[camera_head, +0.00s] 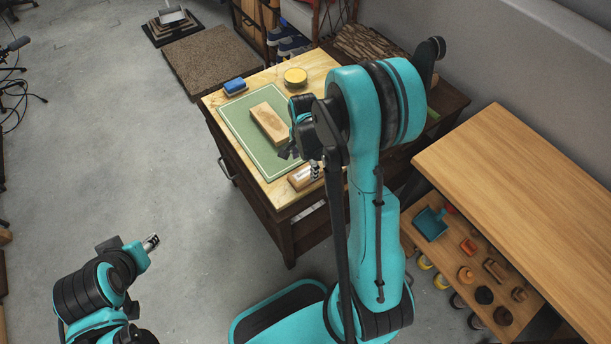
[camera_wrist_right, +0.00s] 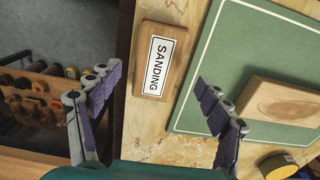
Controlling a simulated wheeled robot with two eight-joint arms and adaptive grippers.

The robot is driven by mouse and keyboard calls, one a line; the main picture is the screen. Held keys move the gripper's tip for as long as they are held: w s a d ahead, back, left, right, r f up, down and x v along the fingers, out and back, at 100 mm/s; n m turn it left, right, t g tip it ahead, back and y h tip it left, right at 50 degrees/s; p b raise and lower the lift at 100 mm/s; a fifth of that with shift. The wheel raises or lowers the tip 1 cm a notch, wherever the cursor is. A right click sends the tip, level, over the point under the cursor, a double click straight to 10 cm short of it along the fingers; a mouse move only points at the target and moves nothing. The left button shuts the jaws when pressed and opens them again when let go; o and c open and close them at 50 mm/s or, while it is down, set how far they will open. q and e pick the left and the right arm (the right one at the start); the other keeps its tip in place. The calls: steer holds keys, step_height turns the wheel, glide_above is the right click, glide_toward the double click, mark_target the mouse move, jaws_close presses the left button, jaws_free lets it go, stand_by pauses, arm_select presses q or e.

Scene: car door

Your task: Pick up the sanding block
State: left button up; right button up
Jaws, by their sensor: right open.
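A wooden block with a white label reading "SANDING" (camera_wrist_right: 159,61) lies near the worktable's edge, and it shows partly in the head view (camera_head: 301,177). A plain wooden block (camera_head: 269,123) lies on the green mat (camera_head: 240,120), and it also shows in the right wrist view (camera_wrist_right: 280,101). A blue block (camera_head: 235,86) lies at the mat's far corner.
A yellow round tin (camera_head: 295,76) stands at the table's back. A wooden bench (camera_head: 530,190) is at the right, with a lower shelf holding a teal dustpan (camera_head: 431,224) and several small items. The floor left of the worktable is clear.

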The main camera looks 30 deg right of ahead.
mark_target(306, 172)
steer(key=f+b, duration=0.1)
steer(key=f, duration=0.1)
steer(key=f+b, duration=0.1)
steer(key=f, duration=0.1)
steer(key=shift+s+d, duration=0.15)
steer(key=shift+d, duration=0.05)
steer(key=shift+f, duration=0.45)
steer(key=shift+r, duration=0.15)
steer(key=shift+c, duration=0.9)
steer(key=c, duration=1.1)
steer(key=shift+c, duration=0.2)
steer(key=r+p, duration=0.1)
steer(key=r, duration=0.2)
steer(key=s+r+p, duration=0.1)
steer(key=r, duration=0.1)
steer(key=shift+d+p, duration=0.35)
steer(key=s+d+r+p, duration=0.3)
steer(key=s+d+r, duration=0.3)
steer(key=s, duration=0.2)
steer(key=shift+s, duration=0.15)
steer(key=shift+d, duration=0.1)
